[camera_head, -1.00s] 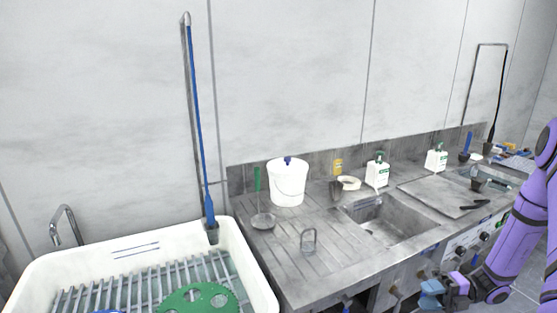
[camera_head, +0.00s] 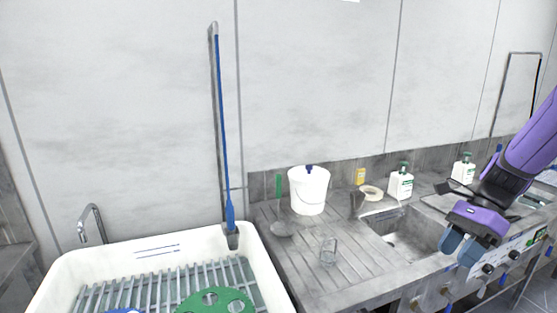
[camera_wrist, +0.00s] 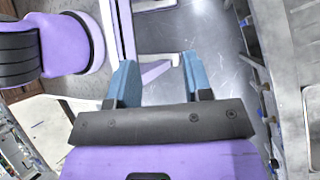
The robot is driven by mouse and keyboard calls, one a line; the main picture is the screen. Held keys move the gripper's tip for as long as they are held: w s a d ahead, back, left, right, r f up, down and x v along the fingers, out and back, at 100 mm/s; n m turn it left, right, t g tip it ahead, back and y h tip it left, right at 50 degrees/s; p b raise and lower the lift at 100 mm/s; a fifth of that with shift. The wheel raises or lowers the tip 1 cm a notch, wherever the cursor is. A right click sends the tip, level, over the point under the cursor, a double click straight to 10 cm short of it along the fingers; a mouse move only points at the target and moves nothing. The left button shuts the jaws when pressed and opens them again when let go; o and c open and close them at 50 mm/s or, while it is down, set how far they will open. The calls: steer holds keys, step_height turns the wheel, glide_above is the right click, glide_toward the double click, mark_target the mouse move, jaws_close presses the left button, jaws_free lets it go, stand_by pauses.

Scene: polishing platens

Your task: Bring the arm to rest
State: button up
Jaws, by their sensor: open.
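My gripper (camera_head: 462,247) is in front of the sink counter at the right of the head view, its blue fingers pointing down near the counter's front edge. In the wrist view the two blue fingers (camera_wrist: 158,82) stand apart with nothing between them, so it is open and empty. My purple arm reaches in from the right edge of the head view and hides part of the counter. Beyond the fingers, the wrist view shows the grey floor (camera_wrist: 217,70) and the counter's front at the right.
The steel counter (camera_head: 300,262) has a sink (camera_head: 392,238), a white bucket (camera_head: 309,190), a glass beaker (camera_head: 328,251) and a white bottle (camera_head: 400,184). A white basin (camera_head: 60,285) with a rack and a green disc (camera_head: 215,302) is at the lower left.

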steer(key=s+a+r+n+t+h, duration=0.2)
steer(key=s+r+n+t+h, duration=0.1)
steer(key=s+r+n, duration=0.4)
steer(key=s+a+r+n+t+h, duration=0.3)
steer(key=s+r+n+t, duration=0.2)
steer(key=s+r+n, duration=0.2)
steer(key=r+n, duration=0.2)
steer(key=n, duration=0.2)
steer(key=shift+a+t+h, duration=0.2)
steer(key=shift+t+h, duration=0.1)
steer(key=shift+h, duration=0.1)
